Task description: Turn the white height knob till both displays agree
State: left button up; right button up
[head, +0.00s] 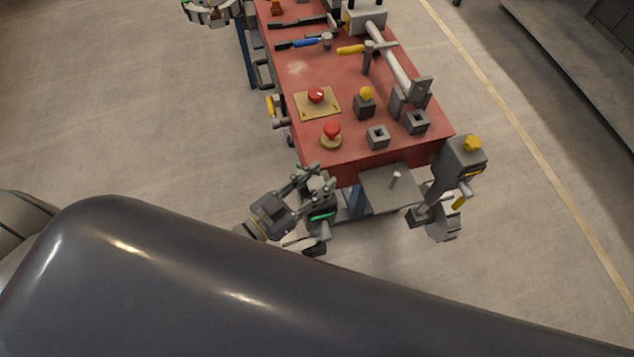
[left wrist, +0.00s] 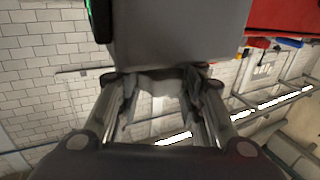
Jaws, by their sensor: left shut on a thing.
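My left gripper (head: 312,178) is at the near left corner of the red bench, beside a dark unit with a lit green display (head: 322,216). In the left wrist view its fingers (left wrist: 160,95) are closed around a pale part, seemingly the white height knob (left wrist: 158,84), directly under a grey block (left wrist: 175,35). The knob is mostly hidden by the fingers. A green lit edge (left wrist: 97,18) shows at the block's left. A grey post at the near right corner carries a small amber strip (head: 474,172), perhaps the other display. No reading is legible.
The red bench (head: 350,145) holds red buttons (head: 332,130), a yellow ball knob (head: 366,93), square grey sockets (head: 378,137) and tools. A grey plate (head: 385,190) with a pale pin juts from its near end. Open floor lies left.

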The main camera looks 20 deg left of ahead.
pick_arm(q)
jog(key=m+g+h+b, duration=0.2)
jog(key=b, duration=0.1)
jog(key=m+g+h+b, duration=0.4)
jog(key=b, duration=0.1)
jog(key=shift+w+a+f+g+h+b, duration=0.1)
jog(key=shift+f+g+h+b, duration=0.2)
jog(key=shift+f, duration=0.05)
jog(key=shift+r+m+g+h+b, duration=0.15)
jog(key=shift+m+g+h+b, duration=0.25)
jog(key=shift+m+g+b, duration=0.45)
jog(key=shift+r+m+g+h+b, duration=0.15)
jog(key=shift+m+g+h+b, duration=0.5)
jog(key=shift+g, duration=0.9)
jog(key=shift+r, duration=0.1)
jog(key=o, duration=1.1)
jog(key=shift+c, duration=0.2)
